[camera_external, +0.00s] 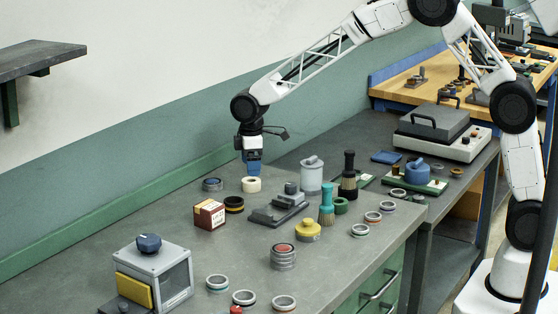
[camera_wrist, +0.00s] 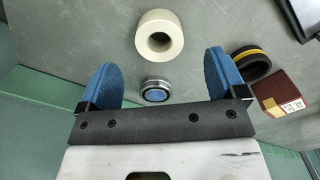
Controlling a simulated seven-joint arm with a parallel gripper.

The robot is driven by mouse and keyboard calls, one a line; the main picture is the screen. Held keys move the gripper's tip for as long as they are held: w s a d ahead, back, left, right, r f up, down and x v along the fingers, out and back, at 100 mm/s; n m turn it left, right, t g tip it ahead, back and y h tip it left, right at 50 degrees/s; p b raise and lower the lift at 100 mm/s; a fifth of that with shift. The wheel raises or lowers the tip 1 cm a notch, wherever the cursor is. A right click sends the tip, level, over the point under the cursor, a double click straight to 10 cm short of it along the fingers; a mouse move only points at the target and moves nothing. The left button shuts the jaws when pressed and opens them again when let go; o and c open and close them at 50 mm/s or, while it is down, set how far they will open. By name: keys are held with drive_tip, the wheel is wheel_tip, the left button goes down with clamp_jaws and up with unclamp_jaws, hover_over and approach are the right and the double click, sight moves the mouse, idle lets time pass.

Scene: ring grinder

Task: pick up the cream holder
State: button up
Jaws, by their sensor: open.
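The cream holder (camera_external: 251,185) is a short, thick ring on the grey bench near the back wall. In the wrist view the cream holder (camera_wrist: 148,47) shows its round opening, ahead of my fingertips and clear of them. My gripper (camera_external: 253,168) hangs above the bench, just over or behind the cream holder; the exact height gap is hard to tell. In the wrist view my gripper (camera_wrist: 160,72) is open, with blue pads wide apart and nothing held.
A grey ring with a blue centre (camera_wrist: 155,91) lies between my fingers' lines in the wrist view. A black ring with a yellow band (camera_external: 234,205) and a dark red box (camera_external: 209,215) stand close by. A grey fixture (camera_external: 279,208) is to the right.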

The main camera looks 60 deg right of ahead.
sight(251, 180)
drive_tip(key=shift+f, duration=0.35)
drive_tip(key=shift+f, duration=0.15)
drive_tip(key=shift+f, duration=2.5)
drive_tip(key=shift+c, duration=0.3)
drive_tip(key=c, duration=1)
